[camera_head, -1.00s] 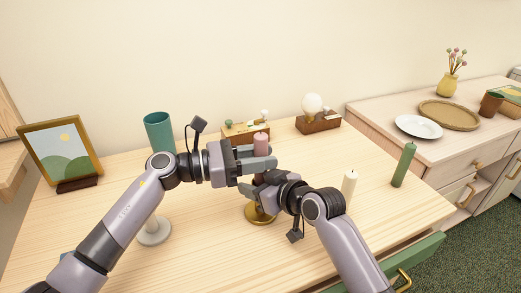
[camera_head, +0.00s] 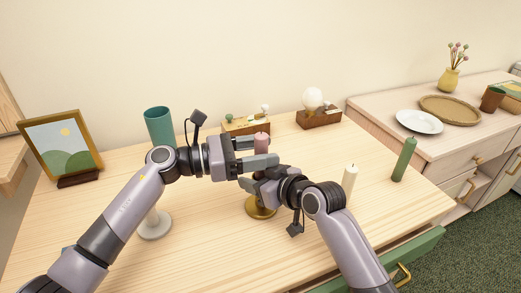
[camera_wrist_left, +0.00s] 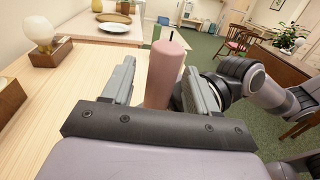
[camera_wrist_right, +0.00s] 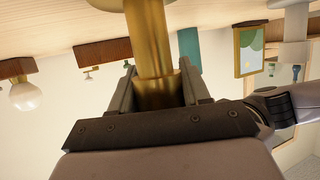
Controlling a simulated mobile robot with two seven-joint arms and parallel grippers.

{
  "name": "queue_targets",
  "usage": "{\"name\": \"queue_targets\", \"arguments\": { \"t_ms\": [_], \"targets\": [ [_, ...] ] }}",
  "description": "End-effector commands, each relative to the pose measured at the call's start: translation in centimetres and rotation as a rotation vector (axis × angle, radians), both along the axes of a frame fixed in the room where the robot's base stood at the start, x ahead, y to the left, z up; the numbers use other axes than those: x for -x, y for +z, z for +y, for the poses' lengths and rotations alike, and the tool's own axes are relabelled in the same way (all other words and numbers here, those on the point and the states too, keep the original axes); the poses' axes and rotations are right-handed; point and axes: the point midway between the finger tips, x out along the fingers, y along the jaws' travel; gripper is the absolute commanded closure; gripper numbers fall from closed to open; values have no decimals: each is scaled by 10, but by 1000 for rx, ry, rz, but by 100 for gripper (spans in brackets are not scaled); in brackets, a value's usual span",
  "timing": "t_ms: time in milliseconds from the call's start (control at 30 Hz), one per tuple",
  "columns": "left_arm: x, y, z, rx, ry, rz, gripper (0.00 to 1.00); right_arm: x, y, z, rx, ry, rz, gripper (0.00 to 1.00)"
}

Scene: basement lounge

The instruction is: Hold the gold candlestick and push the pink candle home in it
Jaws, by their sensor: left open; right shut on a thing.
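The pink candle (camera_head: 261,139) stands upright above the gold candlestick (camera_head: 261,210) on the wooden table. My left gripper (camera_head: 262,150) is open, with one finger on each side of the candle. In the left wrist view the candle (camera_wrist_left: 164,72) rises between the spread fingers, its dark wick on top. My right gripper (camera_head: 263,182) is shut on the candlestick's stem, below the left gripper. In the right wrist view the gold stem (camera_wrist_right: 153,50) sits between the fingers. The candle's lower end and the candlestick's cup are hidden behind the fingers, so I cannot see how deep the candle sits.
A white candle (camera_head: 349,182) and a green candle (camera_head: 404,159) stand to the right. A teal cup (camera_head: 159,127), a picture frame (camera_head: 62,147), a white round base (camera_head: 155,226) and a globe lamp (camera_head: 313,100) are around the table. The front middle is clear.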

Motion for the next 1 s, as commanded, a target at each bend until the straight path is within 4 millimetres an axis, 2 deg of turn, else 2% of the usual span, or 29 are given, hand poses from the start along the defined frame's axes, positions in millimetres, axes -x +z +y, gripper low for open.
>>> {"name": "queue_targets", "arguments": {
  "t_ms": [133, 600, 733, 1000],
  "targets": [
    [6, -5, 18, -10, -5, 4, 36, 0, 0, 0, 0, -2, 2, 88],
    [21, -3, 86, -5, -1, 3, 36, 0, 0, -1, 0, -1, 0, 88],
    [24, -2, 95, -4, -2, 2, 36, 0, 0, 0, 0, -1, 0, 88],
    [24, -1, 96, -3, -2, 2, 36, 0, 0, 0, 0, -1, 0, 88]
  ]
}}
